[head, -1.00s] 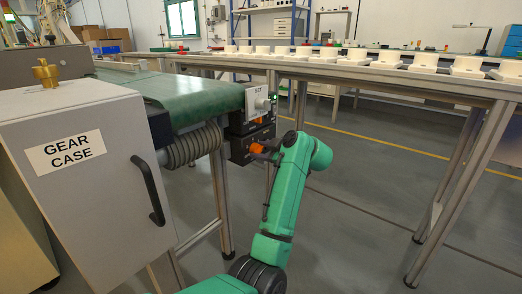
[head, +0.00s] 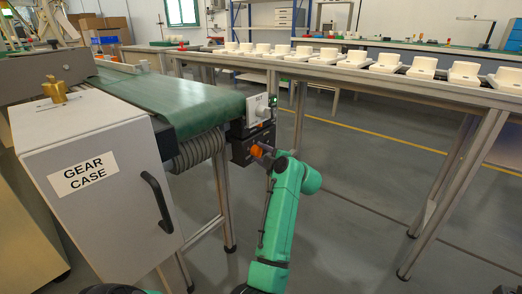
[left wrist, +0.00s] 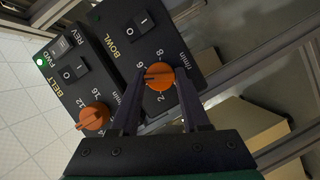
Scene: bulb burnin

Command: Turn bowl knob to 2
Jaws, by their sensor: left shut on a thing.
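The bowl knob (left wrist: 159,76) is orange and sits on the black BOWL panel (left wrist: 126,52) in the left wrist view. A rocker switch (left wrist: 144,22) is beside it, and the digits 2, 6 and 8 show around it. The knob's ridge lies nearly level in the picture, toward the 6 side; its exact setting is hard to read. My left gripper (left wrist: 160,82) has one finger on each side of the knob and is shut on it. In the head view my left gripper (head: 268,152) is at an orange knob (head: 256,151) on a black box. My right gripper is not in view.
The black BELT panel (left wrist: 84,68) with its own orange knob (left wrist: 93,116) is close to the left finger. In the head view, a green conveyor (head: 190,104), a grey gear case (head: 95,180) and a long table (head: 345,79) stand around. Open floor lies right.

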